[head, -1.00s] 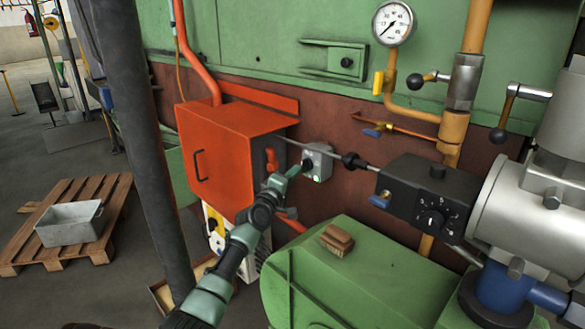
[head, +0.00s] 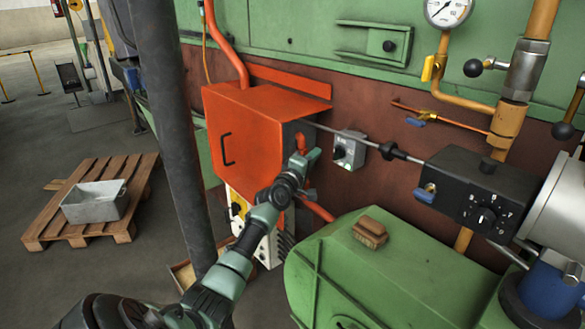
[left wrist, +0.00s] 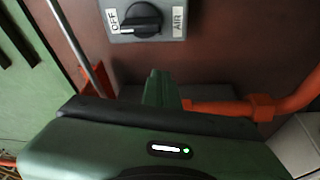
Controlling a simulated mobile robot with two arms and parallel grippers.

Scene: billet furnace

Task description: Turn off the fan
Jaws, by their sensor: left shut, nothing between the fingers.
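The grey switch box (head: 348,150) with a black rotary knob sits on the brown wall, right of the orange cabinet. In the left wrist view the knob (left wrist: 141,20) lies between an OFF label on the left and an AIR label on the right. Its handle lies roughly level, with one end near OFF. My left gripper (head: 312,156) is shut and empty, left of the switch box and apart from it, in front of the orange cabinet's side. In the left wrist view its shut fingers (left wrist: 160,90) point up toward the wall below the box. My right gripper is not in view.
The orange cabinet (head: 255,135) stands close behind my left arm. A thin metal rod passes near the switch to a black control block (head: 470,190). A green housing (head: 400,270) with a brush (head: 370,232) on it lies below. A dark post (head: 172,150) stands at left.

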